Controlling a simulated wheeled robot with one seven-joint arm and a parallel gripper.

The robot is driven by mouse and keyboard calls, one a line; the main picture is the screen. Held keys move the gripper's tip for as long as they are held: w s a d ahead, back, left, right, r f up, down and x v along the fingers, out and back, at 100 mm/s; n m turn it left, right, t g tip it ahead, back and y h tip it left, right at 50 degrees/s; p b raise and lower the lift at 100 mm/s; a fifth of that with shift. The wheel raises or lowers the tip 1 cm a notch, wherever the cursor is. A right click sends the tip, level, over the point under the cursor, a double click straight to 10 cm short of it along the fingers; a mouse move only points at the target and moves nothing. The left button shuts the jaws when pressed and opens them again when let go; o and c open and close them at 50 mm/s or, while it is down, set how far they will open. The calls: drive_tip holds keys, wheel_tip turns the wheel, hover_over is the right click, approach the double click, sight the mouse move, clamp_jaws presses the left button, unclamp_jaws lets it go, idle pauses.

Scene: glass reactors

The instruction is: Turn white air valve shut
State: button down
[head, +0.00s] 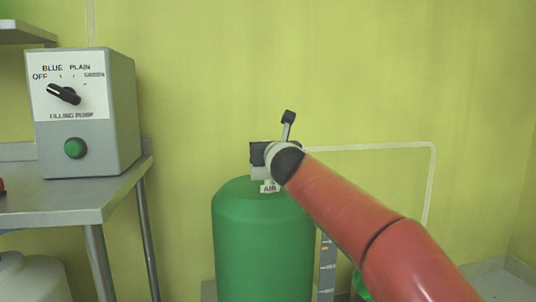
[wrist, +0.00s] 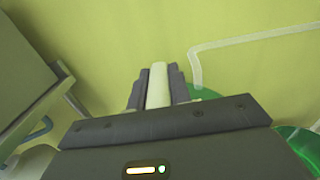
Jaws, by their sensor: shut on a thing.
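The green tank (head: 263,240) stands against the wall in the head view, with an AIR label (head: 269,188) at its top. My gripper (head: 258,154) is at the tank's top, partly hidden by my red arm. In the wrist view, my gripper (wrist: 157,92) has its two dark fingers shut on a white bar, the air valve's handle (wrist: 158,84), which sticks up between them. The valve body is mostly hidden in both views. A bit of the green tank (wrist: 207,94) shows past the fingers.
A grey filling pump box (head: 85,115) with a black knob and green button sits on a metal table (head: 60,200) at left. A pale pipe (head: 380,147) runs along the wall at right, also seen in the wrist view (wrist: 240,40).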

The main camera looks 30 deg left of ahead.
drive_tip(key=shift+f, duration=0.25)
drive_tip(key=c, duration=1.3)
unclamp_jaws()
drive_tip(key=shift+r, duration=0.1)
drive_tip(key=shift+s, duration=0.15)
drive_tip(key=b+v, duration=0.1)
drive_tip(key=v, duration=0.6)
drive_tip(key=shift+s+d, duration=0.2)
